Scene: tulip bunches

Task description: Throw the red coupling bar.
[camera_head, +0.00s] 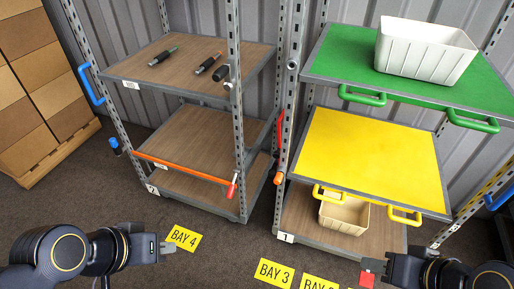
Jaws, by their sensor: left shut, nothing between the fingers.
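An orange-red bar (185,168) runs across the front of the left rack at its lower shelves, with a red-tipped lever (232,188) hanging at its right end. A red upright piece (279,130) is on the left post of the right rack, partly hidden by the post. I cannot tell which one is the coupling bar. My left gripper (165,248) is shut and empty at lower left, apart from the racks. My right gripper (380,268) is at lower right. Small red patches (367,279) lie at its fingertips; I cannot tell whether it holds them.
The left rack (200,130) carries dark pen-like tools (164,56) on top. The right rack has a green shelf (345,55) with a white bin (425,50), a yellow shelf (365,150) and a cream bin (344,215) below. Cardboard boxes (35,80) stand left.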

